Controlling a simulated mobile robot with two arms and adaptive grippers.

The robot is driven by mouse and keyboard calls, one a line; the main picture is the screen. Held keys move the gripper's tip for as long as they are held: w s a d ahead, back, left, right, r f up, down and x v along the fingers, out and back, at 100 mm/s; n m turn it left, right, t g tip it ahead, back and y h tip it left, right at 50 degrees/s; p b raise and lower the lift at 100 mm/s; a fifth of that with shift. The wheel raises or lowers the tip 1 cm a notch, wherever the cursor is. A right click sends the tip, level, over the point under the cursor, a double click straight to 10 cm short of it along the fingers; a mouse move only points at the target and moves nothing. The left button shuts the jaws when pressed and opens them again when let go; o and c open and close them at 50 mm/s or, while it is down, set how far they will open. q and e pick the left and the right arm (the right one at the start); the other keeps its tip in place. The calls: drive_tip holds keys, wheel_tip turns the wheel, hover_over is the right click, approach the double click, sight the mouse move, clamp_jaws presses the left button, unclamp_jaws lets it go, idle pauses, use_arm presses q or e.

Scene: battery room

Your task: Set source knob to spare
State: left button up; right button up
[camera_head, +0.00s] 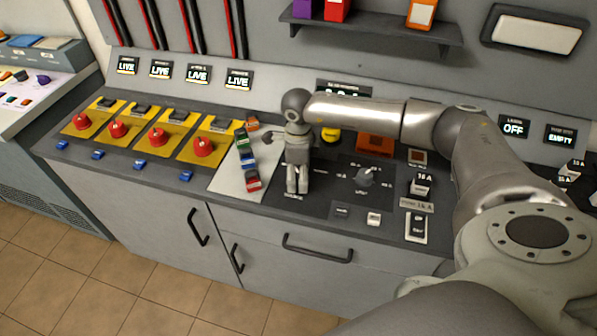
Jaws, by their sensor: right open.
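My right gripper (297,187) points down over the dark part of the console, left of the centre. Its fingers are open and stand close together in this view. A small label (293,197), too small to read surely, lies just below the fingertips. No source knob shows clearly; any knob at that spot is hidden behind the gripper. A grey knob (367,177) stands on a dark square panel to the right of the gripper, apart from it. My left gripper is out of the picture.
Left of the gripper, small coloured blocks (246,160) lie on a pale plate (228,182). Several red knobs (203,146) on yellow panels are farther left. A yellow button (331,135) and an orange block (375,144) sit behind. My right arm crosses above the console's right side.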

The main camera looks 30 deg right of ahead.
drive_tip(key=shift+c, duration=0.4)
drive_tip(key=c, duration=0.9)
drive_tip(key=shift+c, duration=0.2)
drive_tip(key=shift+m, duration=0.3)
drive_tip(key=m+b, duration=0.1)
drive_tip(key=m, duration=0.1)
drive_tip(key=shift+f+m, duration=0.1)
drive_tip(key=shift+m, duration=0.3)
drive_tip(key=m+b, duration=0.2)
drive_tip(key=m, duration=0.8)
drive_tip(key=shift+w+b, duration=0.1)
drive_tip(key=shift+b, duration=0.3)
drive_tip(key=shift+d+m+g, duration=0.1)
drive_tip(key=shift+m+g, duration=0.2)
drive_tip(key=shift+m, duration=2)
drive_tip(key=shift+r, duration=0.2)
